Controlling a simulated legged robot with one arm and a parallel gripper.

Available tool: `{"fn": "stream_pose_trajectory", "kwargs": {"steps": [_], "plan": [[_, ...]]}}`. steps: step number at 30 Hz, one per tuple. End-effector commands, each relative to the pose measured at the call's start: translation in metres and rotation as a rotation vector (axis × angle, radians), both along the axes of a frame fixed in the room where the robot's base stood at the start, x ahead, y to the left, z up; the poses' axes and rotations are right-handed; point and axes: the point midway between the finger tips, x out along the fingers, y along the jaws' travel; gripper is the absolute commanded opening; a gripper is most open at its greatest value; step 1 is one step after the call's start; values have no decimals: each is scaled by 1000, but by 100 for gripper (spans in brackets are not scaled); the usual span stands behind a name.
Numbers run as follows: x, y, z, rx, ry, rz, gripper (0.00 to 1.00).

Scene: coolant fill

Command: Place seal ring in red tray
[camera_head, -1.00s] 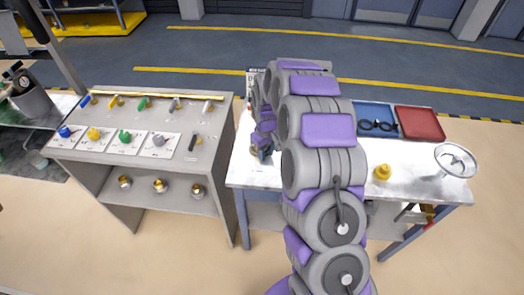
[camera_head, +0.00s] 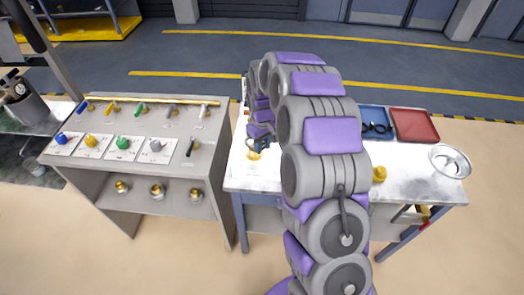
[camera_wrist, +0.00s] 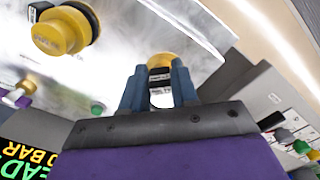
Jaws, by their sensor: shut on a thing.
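The red tray (camera_head: 414,125) lies at the back right of the white table and looks empty. Black ring-shaped things (camera_head: 377,128) lie in the blue tray (camera_head: 374,113) beside it; I cannot tell which is the seal ring. My gripper (camera_head: 260,142) is at the table's left end, well left of both trays. In the wrist view, my gripper (camera_wrist: 159,88) is shut on a yellow-topped piece with a black band (camera_wrist: 162,62), between its blue-grey fingers. Yellow also shows just below the gripper in the head view (camera_head: 254,155). My arm hides the table's middle.
A yellow part (camera_head: 379,174) and a round clear bowl (camera_head: 450,161) stand at the table's right. A grey bench (camera_head: 165,140) with coloured knobs and handles is on the left, across a narrow gap. A larger yellow knob (camera_wrist: 60,31) shows in the wrist view.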

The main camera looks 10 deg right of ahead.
Motion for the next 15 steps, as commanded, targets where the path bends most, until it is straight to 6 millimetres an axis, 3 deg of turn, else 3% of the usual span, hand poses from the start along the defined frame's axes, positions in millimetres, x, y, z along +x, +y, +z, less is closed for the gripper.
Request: {"fn": "stream_pose_trajectory", "kwargs": {"steps": [1, 6, 11, 15], "plan": [[1, 0, 13, 0, -5, 0, 0], [0, 0, 35, 1, 0, 0, 0], [-5, 1, 40, 1, 3, -34, 0], [-22, 1, 42, 1, 4, -167, 0]]}}
